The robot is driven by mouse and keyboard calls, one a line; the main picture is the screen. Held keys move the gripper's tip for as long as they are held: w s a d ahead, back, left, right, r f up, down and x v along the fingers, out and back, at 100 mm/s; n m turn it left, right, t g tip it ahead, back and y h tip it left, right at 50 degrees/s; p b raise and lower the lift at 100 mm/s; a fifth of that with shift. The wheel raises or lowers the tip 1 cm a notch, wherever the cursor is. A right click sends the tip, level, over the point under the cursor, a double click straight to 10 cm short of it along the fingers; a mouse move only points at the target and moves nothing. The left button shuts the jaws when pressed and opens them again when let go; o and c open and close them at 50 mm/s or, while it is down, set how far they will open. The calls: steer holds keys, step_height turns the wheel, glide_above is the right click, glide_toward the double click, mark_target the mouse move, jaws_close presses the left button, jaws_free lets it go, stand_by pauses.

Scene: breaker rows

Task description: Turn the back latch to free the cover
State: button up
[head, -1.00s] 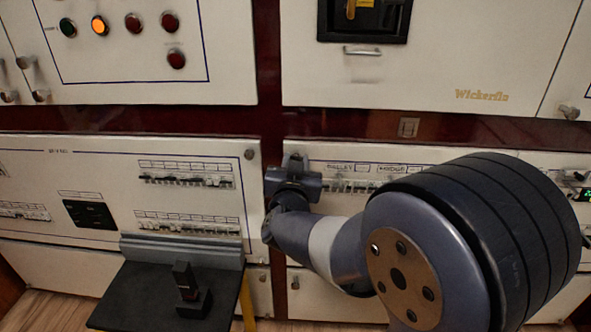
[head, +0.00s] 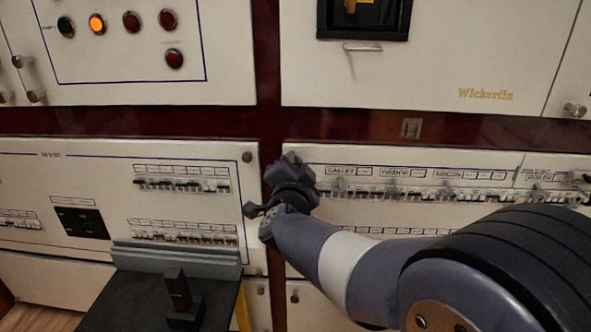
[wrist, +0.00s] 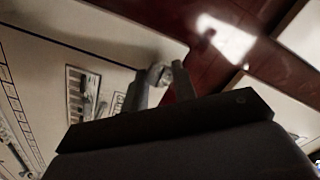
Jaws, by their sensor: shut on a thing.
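The latch is a small round metal knob (wrist: 158,72) at the corner of a cream breaker cover (wrist: 95,45) in the wrist view. My gripper (wrist: 161,88) has one finger on each side of it and is shut on it. In the head view my gripper (head: 291,160) is at the upper left corner of the right-hand breaker cover (head: 420,161). It hides the latch there, and the wrist is tilted. The cover lies flat in its frame, as far as I can see.
A similar knob (head: 247,157) sits on the left panel's upper right corner. A dark shelf (head: 135,300) with a small black block (head: 180,295) juts out at the lower left. Rows of breaker switches (head: 440,192) run along the right-hand cover. My arm covers the lower right.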

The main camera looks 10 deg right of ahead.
stand_by(0.4)
steer(key=o, duration=1)
steer(key=shift+s, duration=0.1)
steer(key=shift+p+v, duration=1.6)
steer(key=shift+v, duration=3.75)
